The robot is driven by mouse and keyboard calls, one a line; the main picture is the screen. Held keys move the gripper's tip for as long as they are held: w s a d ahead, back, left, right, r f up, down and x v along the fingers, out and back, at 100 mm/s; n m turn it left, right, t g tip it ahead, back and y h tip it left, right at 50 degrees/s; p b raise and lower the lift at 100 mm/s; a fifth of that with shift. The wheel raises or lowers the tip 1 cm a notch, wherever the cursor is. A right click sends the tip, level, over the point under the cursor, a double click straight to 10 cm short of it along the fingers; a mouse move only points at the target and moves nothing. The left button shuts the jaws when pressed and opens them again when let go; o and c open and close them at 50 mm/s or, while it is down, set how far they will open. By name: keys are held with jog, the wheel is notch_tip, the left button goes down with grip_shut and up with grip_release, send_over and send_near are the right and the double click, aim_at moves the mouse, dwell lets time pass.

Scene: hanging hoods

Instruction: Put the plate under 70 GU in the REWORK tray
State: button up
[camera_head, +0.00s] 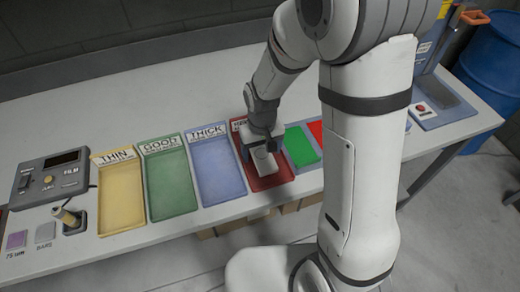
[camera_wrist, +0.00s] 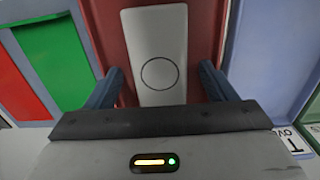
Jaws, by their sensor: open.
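A white plate (camera_head: 265,161) with a thin circle drawn on it lies in the red tray (camera_head: 281,176). The tray's label is mostly hidden by my arm, so I cannot read it. My gripper (camera_head: 262,148) is over this tray, pointing down. In the wrist view the plate (camera_wrist: 156,40) lies ahead between the open fingers of my gripper (camera_wrist: 163,75), with gaps on both sides. The fingers do not touch it. No gloss reading is visible on the plate.
Yellow THIN (camera_head: 121,198), green GOOD (camera_head: 170,185) and blue THICK (camera_head: 217,170) trays stand empty to the left. A FILM gauge (camera_head: 52,176) is at far left. A green panel (camera_head: 301,146) is right of the red tray.

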notch_tip(320, 180, up, 8)
jog(key=shift+f, duration=0.1)
jog(key=shift+d+r, duration=0.15)
jog(key=shift+r, duration=0.05)
jog(key=s+d+r+m+t, duration=0.2)
jog(key=s+d+r+m, duration=0.1)
jog(key=s+d+r, duration=0.7)
jog(key=shift+s+d+t, duration=0.4)
jog(key=shift+s+d, duration=0.45)
jog(key=shift+s, duration=0.35)
